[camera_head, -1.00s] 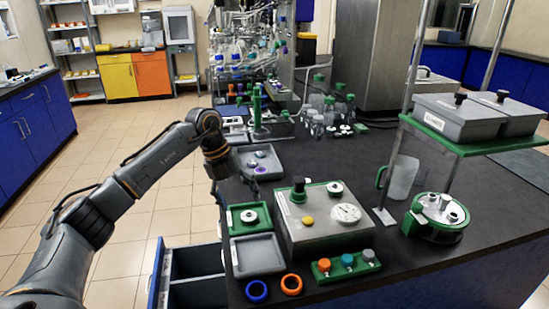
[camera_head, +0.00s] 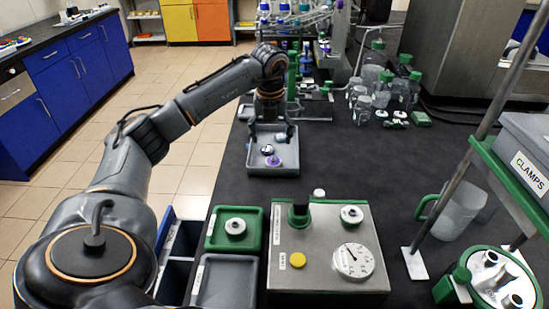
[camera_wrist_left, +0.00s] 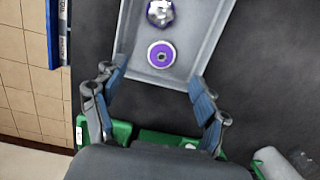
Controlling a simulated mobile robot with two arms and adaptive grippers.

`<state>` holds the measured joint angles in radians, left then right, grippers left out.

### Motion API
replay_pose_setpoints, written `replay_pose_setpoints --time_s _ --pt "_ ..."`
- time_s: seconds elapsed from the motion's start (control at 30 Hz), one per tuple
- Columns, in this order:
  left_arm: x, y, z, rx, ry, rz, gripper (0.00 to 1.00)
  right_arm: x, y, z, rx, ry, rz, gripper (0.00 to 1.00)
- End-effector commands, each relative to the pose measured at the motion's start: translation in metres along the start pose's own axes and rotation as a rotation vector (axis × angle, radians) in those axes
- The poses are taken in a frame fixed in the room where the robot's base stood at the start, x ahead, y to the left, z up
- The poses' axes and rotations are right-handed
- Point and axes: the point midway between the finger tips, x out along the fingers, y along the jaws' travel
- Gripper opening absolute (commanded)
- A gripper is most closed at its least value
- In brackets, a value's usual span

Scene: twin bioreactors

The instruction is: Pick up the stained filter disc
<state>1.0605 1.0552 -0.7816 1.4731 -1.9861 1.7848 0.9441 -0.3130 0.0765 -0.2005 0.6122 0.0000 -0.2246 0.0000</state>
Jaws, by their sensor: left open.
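A purple-stained disc with a pale rim (camera_wrist_left: 162,54) lies in a grey tray (camera_wrist_left: 203,40). In the head view the purple disc (camera_head: 273,162) lies in the near half of the grey tray (camera_head: 254,168). A shiny purple-and-silver piece (camera_wrist_left: 160,12) lies just beyond it in the wrist view. My left gripper (camera_head: 270,135) is above the tray, pointing down. In the wrist view its fingers (camera_wrist_left: 160,86) are spread wide and empty, with the disc slightly ahead between their lines. My right gripper is not in view.
A green tray with a white ringed disc (camera_head: 235,227) and another grey tray (camera_head: 227,280) stand nearer. A metal box with a dial (camera_head: 323,250) stands to their right. Glass bottles (camera_head: 365,95) stand beyond. The dark counter right of the tray is clear.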

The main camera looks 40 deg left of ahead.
Motion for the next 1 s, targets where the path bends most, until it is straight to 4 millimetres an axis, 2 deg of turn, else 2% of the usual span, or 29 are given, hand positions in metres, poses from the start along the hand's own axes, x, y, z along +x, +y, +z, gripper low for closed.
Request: replay_pose_setpoints --time_s 0.1,0.37,0.6,0.9,1.0 --pt "0.017 0.000 -0.001 0.000 0.002 0.001 0.73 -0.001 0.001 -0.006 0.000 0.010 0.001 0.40" --pt "0.037 -0.001 -0.005 0.001 0.003 0.002 0.73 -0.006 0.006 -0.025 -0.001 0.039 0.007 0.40" --pt "0.070 -0.003 -0.009 -0.001 0.002 0.000 0.73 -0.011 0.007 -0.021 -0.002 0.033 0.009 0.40" --pt "0.076 -0.003 -0.009 0.000 0.000 -0.001 0.73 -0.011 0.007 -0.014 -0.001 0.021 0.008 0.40" --pt "0.075 -0.003 -0.009 0.000 0.000 -0.001 0.52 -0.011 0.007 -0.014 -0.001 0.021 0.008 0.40"
